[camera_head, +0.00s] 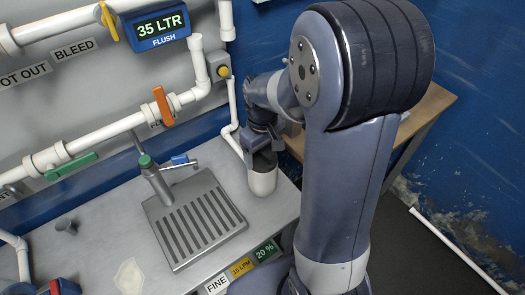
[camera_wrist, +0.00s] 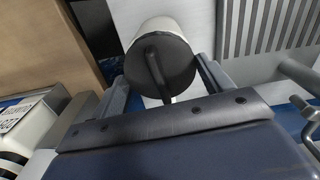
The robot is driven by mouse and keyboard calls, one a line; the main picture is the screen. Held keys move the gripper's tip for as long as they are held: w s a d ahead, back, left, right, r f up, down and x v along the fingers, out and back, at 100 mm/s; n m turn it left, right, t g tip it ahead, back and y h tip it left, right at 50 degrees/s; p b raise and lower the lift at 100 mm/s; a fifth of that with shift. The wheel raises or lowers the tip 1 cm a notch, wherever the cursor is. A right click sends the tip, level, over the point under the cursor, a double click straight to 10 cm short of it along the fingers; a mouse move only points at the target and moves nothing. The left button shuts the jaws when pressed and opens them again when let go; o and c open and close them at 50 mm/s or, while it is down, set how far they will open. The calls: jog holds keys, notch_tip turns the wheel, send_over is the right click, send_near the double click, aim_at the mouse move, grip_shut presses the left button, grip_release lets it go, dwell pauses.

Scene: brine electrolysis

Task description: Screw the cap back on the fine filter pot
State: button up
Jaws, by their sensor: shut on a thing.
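The fine filter pot (camera_head: 263,182) is a white cylinder near the right edge of the grey bench, right of the slotted drain plate. It also shows in the wrist view (camera_wrist: 153,27), behind the cap. The cap (camera_wrist: 172,66) is a dark round disc with a raised bar across it, lined up with the pot's mouth. My gripper (camera_wrist: 160,72) has a finger on each side of the cap and is shut on it. In the head view my gripper (camera_head: 262,148) is directly over the pot and hides most of the cap. I cannot tell whether the cap is seated.
The slotted drain plate (camera_head: 158,213) with a green-topped tap (camera_head: 146,162) stands left of the pot. White pipes and an orange valve handle (camera_head: 163,106) are on the wall behind. A wooden table (camera_head: 432,108) is at the right.

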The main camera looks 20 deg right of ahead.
jog(key=c, duration=0.4)
jog(key=m, duration=0.5)
jog(key=shift+m, duration=0.4)
jog(key=shift+m, duration=0.5)
jog(key=m, duration=0.6)
jog(key=shift+p, duration=0.3)
jog(key=o, duration=1.3)
jog(key=shift+c, duration=0.2)
jog(key=shift+r, duration=0.1)
